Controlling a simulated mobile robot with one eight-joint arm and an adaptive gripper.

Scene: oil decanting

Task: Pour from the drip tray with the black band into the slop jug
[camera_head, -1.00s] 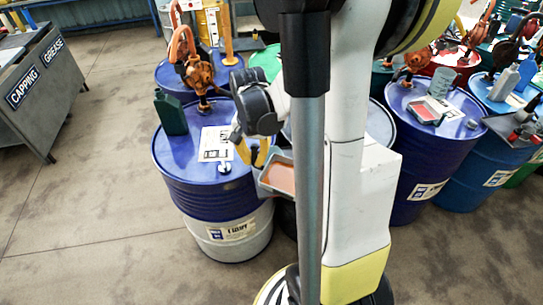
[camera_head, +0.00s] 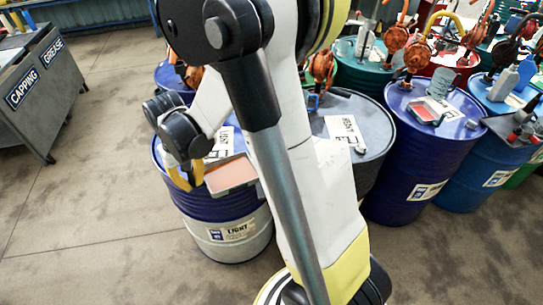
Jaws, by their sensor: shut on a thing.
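My gripper (camera_head: 187,175), with yellow fingers, is shut on a grey drip tray (camera_head: 232,174) that holds reddish-brown oil. It holds the tray at the front of the near blue drum, and the tray looks about level. My arm hides the tray's right end. I cannot make out a black band on it. A second grey tray (camera_head: 427,112) with reddish contents lies on the blue drum at the right. A grey-green jug-like vessel (camera_head: 440,82) stands behind it; I cannot tell if it is the slop jug.
The near blue drum (camera_head: 215,205) stands below the held tray. A dark-topped drum (camera_head: 345,122) with a paper sheet is right of my arm. Several drums with orange pumps crowd the right. A grey bench (camera_head: 45,90) stands at the left, with clear floor between.

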